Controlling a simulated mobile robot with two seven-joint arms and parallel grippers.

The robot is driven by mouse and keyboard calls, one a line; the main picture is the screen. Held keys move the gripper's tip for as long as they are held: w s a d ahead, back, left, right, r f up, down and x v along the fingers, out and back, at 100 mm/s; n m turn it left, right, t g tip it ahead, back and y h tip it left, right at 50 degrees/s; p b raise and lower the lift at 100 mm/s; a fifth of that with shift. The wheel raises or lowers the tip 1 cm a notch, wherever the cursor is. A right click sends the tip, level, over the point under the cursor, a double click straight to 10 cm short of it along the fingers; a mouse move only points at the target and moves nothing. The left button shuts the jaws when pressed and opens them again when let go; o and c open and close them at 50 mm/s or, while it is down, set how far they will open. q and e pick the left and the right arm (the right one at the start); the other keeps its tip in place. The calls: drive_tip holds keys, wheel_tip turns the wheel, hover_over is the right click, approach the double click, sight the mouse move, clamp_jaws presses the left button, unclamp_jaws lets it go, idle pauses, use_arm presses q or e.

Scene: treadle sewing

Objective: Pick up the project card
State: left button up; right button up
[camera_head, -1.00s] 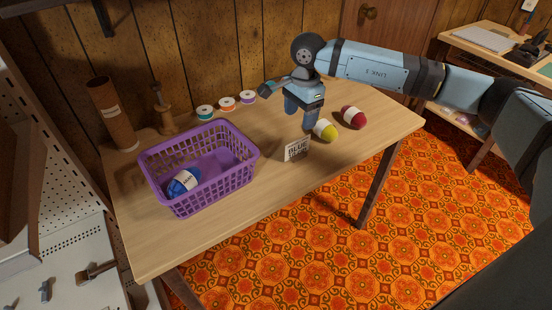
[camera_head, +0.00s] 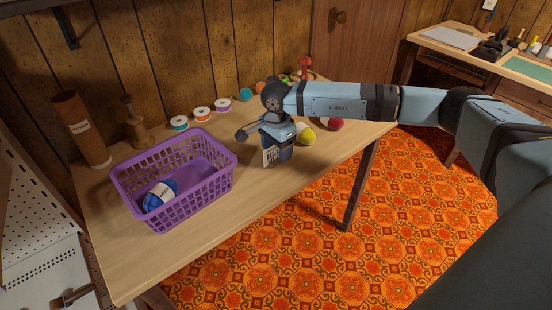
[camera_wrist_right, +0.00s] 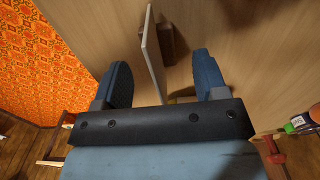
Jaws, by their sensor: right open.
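The project card (camera_head: 269,157) is a small white upright card with dark lettering on the wooden table. It is partly hidden by my right gripper (camera_head: 281,155) in the head view. In the right wrist view the card (camera_wrist_right: 152,55) shows nearly edge-on, with a brown block beside its base. My right gripper (camera_wrist_right: 162,64) is open there, with the card between its two blue fingers and a gap on each side. My left gripper is not in view.
A purple basket (camera_head: 207,190) with a blue yarn ball (camera_head: 161,192) stands left of the card. Yellow (camera_head: 307,135) and red (camera_head: 335,125) yarn balls lie right of the gripper. Thread spools (camera_head: 202,113) line the back. The table's front strip is clear.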

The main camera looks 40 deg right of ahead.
drive_tip(key=shift+f, duration=1.05)
drive_tip(key=shift+f, duration=0.15)
drive_tip(key=c, duration=1)
